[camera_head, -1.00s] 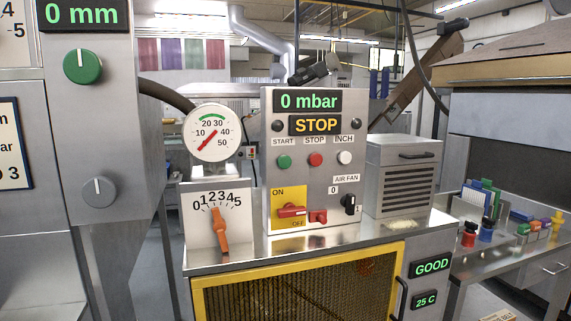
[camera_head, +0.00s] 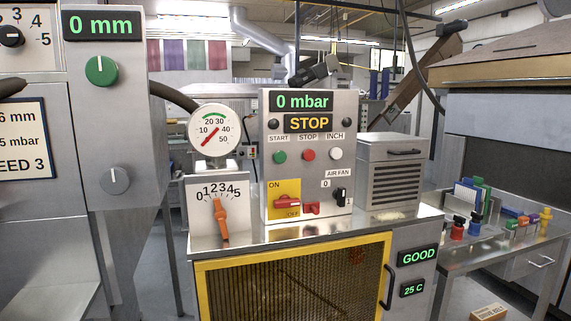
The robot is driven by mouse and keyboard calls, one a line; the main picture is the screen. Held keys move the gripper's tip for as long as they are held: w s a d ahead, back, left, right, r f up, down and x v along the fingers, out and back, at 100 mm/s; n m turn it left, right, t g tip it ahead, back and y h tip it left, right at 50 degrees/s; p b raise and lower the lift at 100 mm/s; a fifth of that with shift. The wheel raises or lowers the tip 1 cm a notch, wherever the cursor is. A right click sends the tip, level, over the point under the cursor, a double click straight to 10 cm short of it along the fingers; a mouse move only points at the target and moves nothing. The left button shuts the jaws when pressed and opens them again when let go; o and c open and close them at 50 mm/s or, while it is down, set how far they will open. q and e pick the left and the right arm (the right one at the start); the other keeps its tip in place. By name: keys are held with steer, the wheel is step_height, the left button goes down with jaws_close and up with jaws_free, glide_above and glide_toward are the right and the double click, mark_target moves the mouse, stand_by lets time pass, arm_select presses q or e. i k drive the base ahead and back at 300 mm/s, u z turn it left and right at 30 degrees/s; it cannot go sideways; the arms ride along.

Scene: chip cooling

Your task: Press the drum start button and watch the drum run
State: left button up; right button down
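The green start button (camera_head: 280,157) is on the upright grey control panel (camera_head: 309,220), under the label START. To its right are the red stop button (camera_head: 308,155) and the white inch button (camera_head: 335,154). The panel displays read "0 mbar" and "STOP" (camera_head: 308,123). Below the panel, a yellow-framed mesh guard (camera_head: 222,293) covers the cabinet front. The drum behind the mesh is too dim to make out clearly. Neither of my grippers shows in this view, and nothing is touching the start button.
A red ON/OFF lever (camera_head: 287,202) and a black air fan knob (camera_head: 341,196) are lower on the panel. An orange lever (camera_head: 221,219) and a round gauge (camera_head: 214,131) stand left. A dark rounded shape (camera_head: 11,86), unclear, enters at the left edge.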

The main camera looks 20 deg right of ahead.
mark_target(280, 156)
steer(key=k, duration=0.4)
steer(key=u, duration=0.3)
steer(key=i, duration=1.6)
steer(key=z, duration=0.9)
